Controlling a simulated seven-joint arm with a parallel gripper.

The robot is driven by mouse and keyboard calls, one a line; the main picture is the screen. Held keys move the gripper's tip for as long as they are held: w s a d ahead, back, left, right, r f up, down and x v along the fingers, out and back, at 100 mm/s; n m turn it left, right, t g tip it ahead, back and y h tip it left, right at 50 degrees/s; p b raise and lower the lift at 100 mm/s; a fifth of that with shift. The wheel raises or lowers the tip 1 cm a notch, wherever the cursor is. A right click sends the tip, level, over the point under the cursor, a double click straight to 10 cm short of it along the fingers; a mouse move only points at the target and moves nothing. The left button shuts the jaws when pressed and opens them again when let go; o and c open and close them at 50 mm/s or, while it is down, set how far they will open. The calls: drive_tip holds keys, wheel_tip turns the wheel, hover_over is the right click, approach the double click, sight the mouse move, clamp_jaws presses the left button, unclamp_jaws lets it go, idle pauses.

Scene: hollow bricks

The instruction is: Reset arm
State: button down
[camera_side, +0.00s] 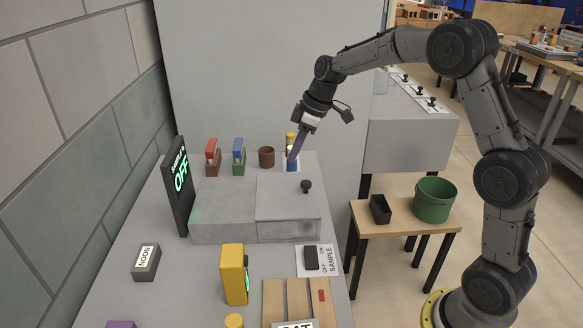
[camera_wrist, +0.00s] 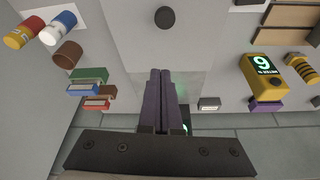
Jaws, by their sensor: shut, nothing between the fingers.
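My gripper (camera_side: 292,158) is at the end of the raised arm, with its dark purple fingers tilted down and left over the back of the grey worktop (camera_side: 180,285). The fingers are shut together and empty. In the wrist view my gripper (camera_wrist: 160,74) also shows closed fingers with nothing between them. In the side view the fingertips overlap a yellow-topped cylinder (camera_side: 290,137) and hide part of it. I cannot tell the gap between them there. In the wrist view the fingers are clear of the surrounding objects.
A raised grey box with a black knob (camera_side: 306,186) is below my gripper. A brown cup (camera_side: 266,157), a blue-green block (camera_side: 238,157) and a red-brown block (camera_side: 212,157) stand behind. A black OFF sign (camera_side: 179,187) and a yellow device (camera_side: 234,274) stand upright.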

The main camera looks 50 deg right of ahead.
drive_tip(key=s+a+r+n+t, duration=0.1)
drive_tip(key=s+a+r, duration=0.2)
drive_tip(key=s+r, duration=0.4)
drive_tip(key=s+a+r+t, duration=0.1)
drive_tip(key=s+a+r, duration=0.2)
drive_tip(key=s+r, duration=0.4)
drive_tip(key=s+a+m+h, duration=0.1)
drive_tip(key=s+a+m, duration=0.1)
drive_tip(key=s, duration=0.8)
drive_tip(key=s+d+f+m+h, duration=0.1)
drive_tip(key=s+f+m, duration=0.5)
drive_tip(key=s+f, duration=0.2)
drive_tip(key=shift+s+d, duration=0.3)
drive_tip(key=shift+s, duration=0.25)
